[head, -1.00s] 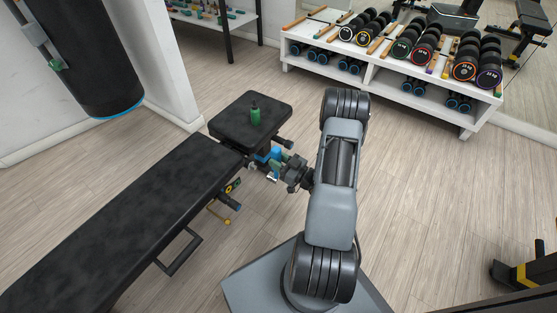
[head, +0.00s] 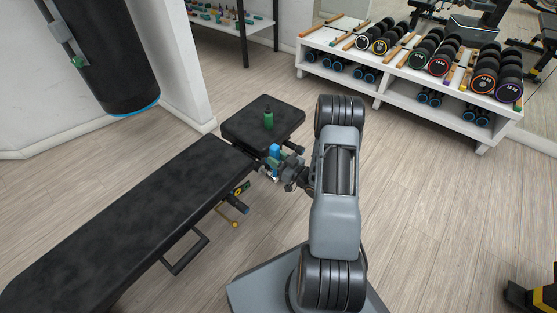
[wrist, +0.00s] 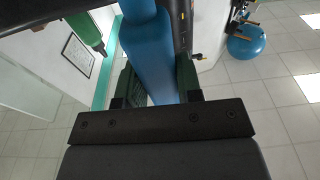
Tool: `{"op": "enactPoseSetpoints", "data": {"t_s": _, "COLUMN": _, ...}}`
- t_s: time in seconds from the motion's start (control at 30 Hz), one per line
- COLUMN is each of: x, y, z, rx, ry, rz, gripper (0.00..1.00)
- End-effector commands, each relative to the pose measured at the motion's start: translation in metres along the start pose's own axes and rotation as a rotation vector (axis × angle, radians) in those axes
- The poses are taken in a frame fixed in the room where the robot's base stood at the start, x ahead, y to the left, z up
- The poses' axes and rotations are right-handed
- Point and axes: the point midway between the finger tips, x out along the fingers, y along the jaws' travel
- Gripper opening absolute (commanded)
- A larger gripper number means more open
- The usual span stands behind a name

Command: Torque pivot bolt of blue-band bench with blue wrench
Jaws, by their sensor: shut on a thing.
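The black bench (head: 130,220) runs from the lower left to its seat pad (head: 290,118) near the middle of the head view. My gripper (head: 276,170) is beside the bench's right side, at the joint between the two pads. It is shut on the blue wrench (head: 275,151). In the wrist view the blue wrench (wrist: 148,55) fills the space between my dark fingers and runs away from me. Its far end is out of that view. The pivot bolt is too small or hidden to make out, and I cannot tell whether the wrench touches it.
A green bottle (head: 268,120) stands on the seat pad. A knob and yellow-tipped lever (head: 236,223) stick out below the bench. A punching bag (head: 110,60) hangs at the upper left. A white dumbbell rack (head: 400,80) stands at the back right. Floor between rack and bench is clear.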

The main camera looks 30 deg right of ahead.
Motion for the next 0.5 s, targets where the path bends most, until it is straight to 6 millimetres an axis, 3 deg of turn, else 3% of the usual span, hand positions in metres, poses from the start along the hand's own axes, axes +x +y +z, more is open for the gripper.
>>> {"op": "enactPoseSetpoints", "data": {"t_s": 0.5, "x": 0.0094, "y": -0.0001, "z": 0.0009, "rx": -0.001, "ry": 0.002, "rz": -0.002, "gripper": 0.00}}
